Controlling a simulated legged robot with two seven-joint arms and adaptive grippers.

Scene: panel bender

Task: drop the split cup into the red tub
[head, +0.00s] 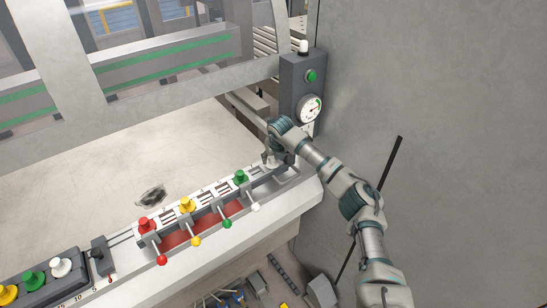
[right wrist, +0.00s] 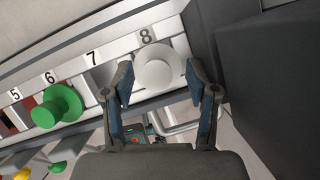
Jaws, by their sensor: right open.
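I see no split cup and no red tub in either view. My right gripper (head: 275,158) is over the right end of the white control panel. In the right wrist view its two fingers (right wrist: 160,88) are open, one on each side of a round white knob (right wrist: 157,68) by the number 8. The fingers look apart from the knob, though contact is hard to judge. My left gripper is not in view.
The panel (head: 210,207) carries red, yellow and green knobs and several levers. A green knob (right wrist: 58,105) is left of my fingers. A post with a gauge (head: 310,108) stands behind my gripper. A small dark patch (head: 152,196) lies on the pale, mostly clear table (head: 90,190).

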